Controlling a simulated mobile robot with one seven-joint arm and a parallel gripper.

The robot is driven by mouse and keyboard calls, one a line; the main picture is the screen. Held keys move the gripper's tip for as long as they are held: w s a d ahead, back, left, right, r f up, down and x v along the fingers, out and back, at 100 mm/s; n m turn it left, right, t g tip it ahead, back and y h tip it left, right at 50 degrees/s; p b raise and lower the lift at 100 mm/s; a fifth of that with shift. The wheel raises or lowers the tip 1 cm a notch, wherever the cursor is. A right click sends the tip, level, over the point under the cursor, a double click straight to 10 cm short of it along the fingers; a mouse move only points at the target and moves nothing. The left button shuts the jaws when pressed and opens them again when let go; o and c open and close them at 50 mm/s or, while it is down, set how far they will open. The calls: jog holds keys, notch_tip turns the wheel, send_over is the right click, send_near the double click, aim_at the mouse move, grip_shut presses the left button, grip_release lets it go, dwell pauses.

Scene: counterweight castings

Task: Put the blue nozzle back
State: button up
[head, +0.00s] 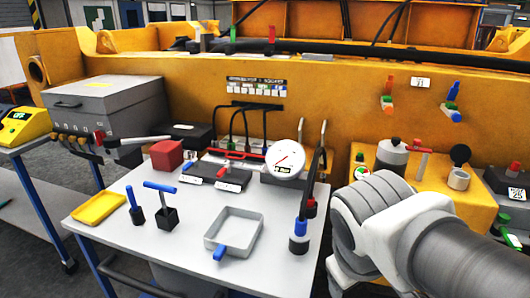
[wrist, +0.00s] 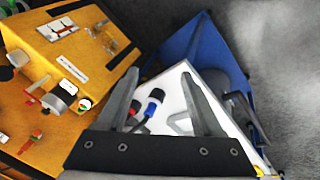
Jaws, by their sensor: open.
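Several blue pieces are in the head view, and I cannot tell for sure which is the nozzle. One blue piece (head: 301,229) stands upright in a dark and white holder at the table's right edge. Another blue piece (head: 219,252) lies at the front rim of a grey square tray (head: 248,238). A blue-topped piece (head: 453,89) sits on the yellow casting at right. My gripper (wrist: 160,74) is open and empty. In the wrist view it points at the white table, with a blue piece (wrist: 156,95) showing between its fingers. The head view does not show the fingers.
The table also carries a yellow tray (head: 98,208), a blue rod in a black base (head: 135,205), a blue T-handle (head: 161,188), a red block (head: 167,154) and a round gauge (head: 285,159). A black lever rises by the right edge.

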jog(key=a+r+m+t+y, duration=0.1)
jog(key=m, duration=0.1)
jog(key=a+r+m+y, duration=0.1)
jog(key=r+m, duration=0.1)
jog(key=shift+s+a+t+y, duration=0.3)
jog(key=shift+s+t, duration=0.05)
jog(key=shift+t, duration=0.05)
